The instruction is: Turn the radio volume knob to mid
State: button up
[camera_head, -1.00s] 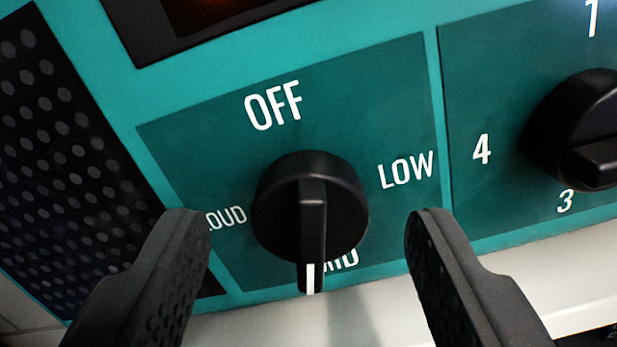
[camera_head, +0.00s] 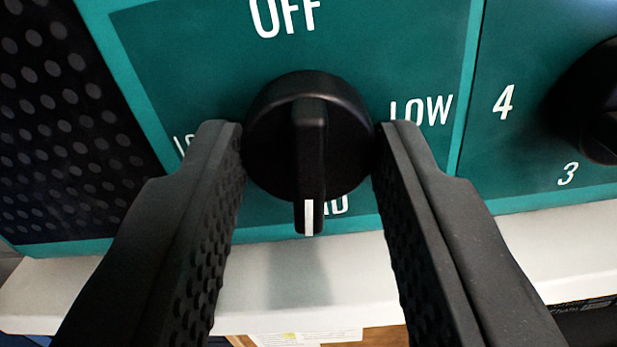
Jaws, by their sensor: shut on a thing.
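The black volume knob (camera_head: 309,130) sits on the teal radio panel (camera_head: 190,60) in the middle of the view. Its raised grip bar points down, and the white mark on its end is by the MID label, which the bar partly covers. OFF is above the knob, LOW is to the right, and the label at left is mostly hidden behind a finger. My gripper (camera_head: 309,150) is shut on the knob, with one finger against its left side and one against its right.
A second black knob (camera_head: 597,105) with numbers 3 and 4 beside it is at the right edge. A dark speaker grille (camera_head: 65,120) is at the left. A white ledge (camera_head: 300,280) runs below the panel.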

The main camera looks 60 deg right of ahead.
jog(key=shift+r+n, duration=0.15)
jog(key=shift+n, duration=0.55)
jog(key=o, duration=1)
jog(key=shift+a, duration=0.1)
jog(key=shift+a+b, duration=0.25)
jog(key=shift+b, duration=0.1)
jog(key=b+v, duration=0.3)
jog(key=v, duration=1)
jog(key=shift+s, duration=0.15)
